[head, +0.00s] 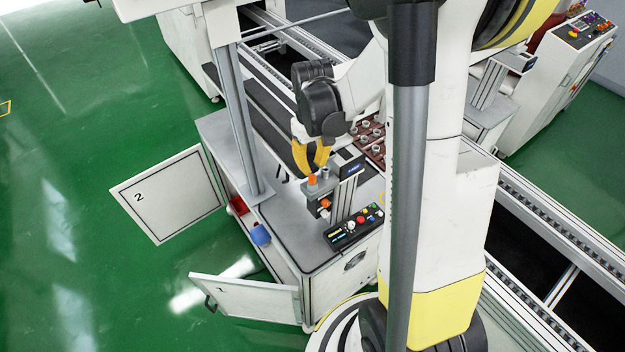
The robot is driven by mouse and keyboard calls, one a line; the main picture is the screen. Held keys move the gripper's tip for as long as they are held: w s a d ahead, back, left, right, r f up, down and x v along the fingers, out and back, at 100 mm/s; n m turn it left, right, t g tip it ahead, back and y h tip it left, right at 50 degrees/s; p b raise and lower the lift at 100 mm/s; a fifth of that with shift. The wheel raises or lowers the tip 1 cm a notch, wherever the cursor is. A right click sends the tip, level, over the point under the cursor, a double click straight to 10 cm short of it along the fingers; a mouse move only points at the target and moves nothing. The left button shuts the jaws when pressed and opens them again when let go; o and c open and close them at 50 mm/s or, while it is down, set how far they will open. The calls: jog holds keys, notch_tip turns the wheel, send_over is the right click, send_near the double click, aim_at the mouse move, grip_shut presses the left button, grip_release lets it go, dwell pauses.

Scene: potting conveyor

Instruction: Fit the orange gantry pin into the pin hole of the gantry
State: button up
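The gantry (345,190) is a small grey upright with a bracket reaching left, standing on the cabinet's grey top. A small orange piece (312,179), which looks like the gantry pin, shows at the bracket's left end, just under my gripper. My gripper (313,168) has yellow fingers pointing down over it. Whether they touch or grip the orange piece is too small to tell. A second orange part (325,203) shows lower on the gantry's front. The pin hole cannot be made out.
A black control box (353,228) with coloured buttons sits in front of the gantry. A tray with several round parts (370,135) lies behind it. Cabinet doors marked 2 (170,195) and 1 (246,302) stand open. A grey post (240,120) rises left of my gripper.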

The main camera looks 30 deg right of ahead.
jog(key=shift+r, duration=0.1)
notch_tip(320, 180, up, 12)
jog(key=t+b, duration=0.3)
jog(key=b, duration=1.4)
send_near(313, 176)
jog(key=s+a+f, duration=0.2)
jog(key=a+f, duration=0.4)
jog(key=a, duration=0.1)
jog(key=s+a+f+t+b, duration=0.2)
jog(key=s+a+f+b, duration=0.1)
jog(key=f+b, duration=0.5)
jog(key=s+a+f+t+b, duration=0.2)
jog(key=s+a+f+b, duration=0.1)
jog(key=f+b, duration=0.6)
jog(key=shift+a+f+b, duration=0.2)
jog(key=shift+a+b, duration=0.1)
